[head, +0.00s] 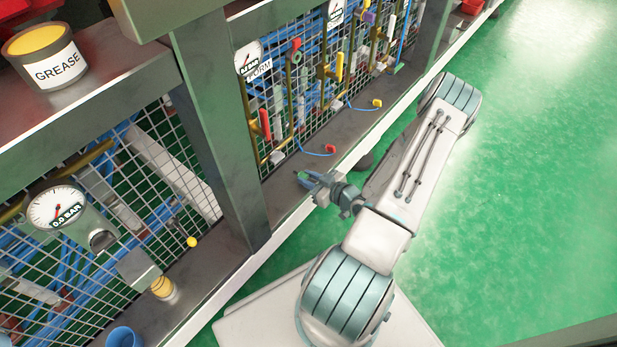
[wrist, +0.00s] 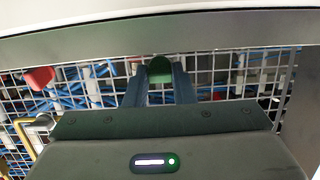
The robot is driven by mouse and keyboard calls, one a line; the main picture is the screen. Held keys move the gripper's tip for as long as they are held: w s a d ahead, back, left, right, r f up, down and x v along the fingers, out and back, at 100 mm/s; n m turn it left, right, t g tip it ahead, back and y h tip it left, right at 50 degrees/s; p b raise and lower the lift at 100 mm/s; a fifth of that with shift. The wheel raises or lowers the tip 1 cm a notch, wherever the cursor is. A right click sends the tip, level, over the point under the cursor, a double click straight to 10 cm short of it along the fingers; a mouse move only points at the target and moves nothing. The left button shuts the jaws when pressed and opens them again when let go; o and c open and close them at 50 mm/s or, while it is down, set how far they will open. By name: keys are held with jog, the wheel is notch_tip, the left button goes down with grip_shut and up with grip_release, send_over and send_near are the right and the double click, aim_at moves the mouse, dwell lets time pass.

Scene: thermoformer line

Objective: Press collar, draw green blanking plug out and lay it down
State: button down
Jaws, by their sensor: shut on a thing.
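My gripper (head: 309,181) is at the ledge in the middle of the head view, its fingers pointing left toward the mesh panel. In the wrist view the green plug (wrist: 160,68) sits between the tips of its two blue-grey fingers, and the gripper is shut on it. The plug is too small to make out in the head view. I see no collar or socket around the plug in the wrist view; mesh and blue hoses show behind it. I cannot tell from these frames whether the plug touches the ledge.
The metal ledge (head: 290,215) runs along the mesh. A red-ended blue hose (head: 331,149) and a yellow-ended hose (head: 377,103) lie farther along. A post (head: 212,150), a gauge (head: 57,207), a blue cup (head: 124,337) and a grease tin (head: 45,57) stand left. Green floor is open at right.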

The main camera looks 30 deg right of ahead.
jog(key=shift+f, duration=0.25)
jog(key=c, duration=1.1)
grip_release()
jog(key=shift+c, duration=0.2)
jog(key=p+v, duration=0.4)
jog(key=v, duration=1)
